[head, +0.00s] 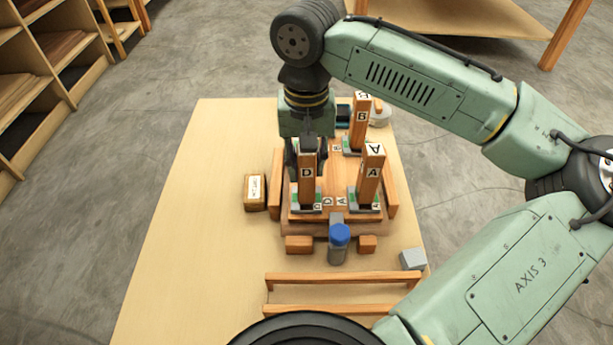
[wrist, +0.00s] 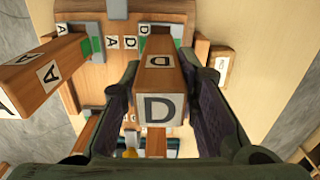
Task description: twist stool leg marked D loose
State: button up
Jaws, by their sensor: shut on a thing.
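The stool lies upside down, its wooden seat (head: 333,207) on the table and its legs pointing up. Leg D (head: 306,190) stands upright at the near left corner in a grey and green socket (head: 309,208). In the wrist view the lettered end of leg D (wrist: 158,107) lies between my two dark finger pads. My gripper (head: 306,147) is shut on its upper part from above. Leg A (head: 369,178) stands at the near right and leg B (head: 359,130) behind it. My gripper and wrist hide the far left corner of the seat.
A wooden rack (head: 335,277) lies nearer. The table's left side (head: 190,220) is clear.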

grip_shut()
jog(key=shift+r+n+p, duration=0.15)
jog(key=shift+n+p, duration=0.85)
jog(key=shift+n, duration=0.8)
jog(key=shift+p, duration=0.3)
jog(key=shift+n+p, duration=0.5)
jog(key=shift+n, duration=0.4)
jog(key=shift+n+p, duration=0.3)
jog(key=shift+n, duration=0.6)
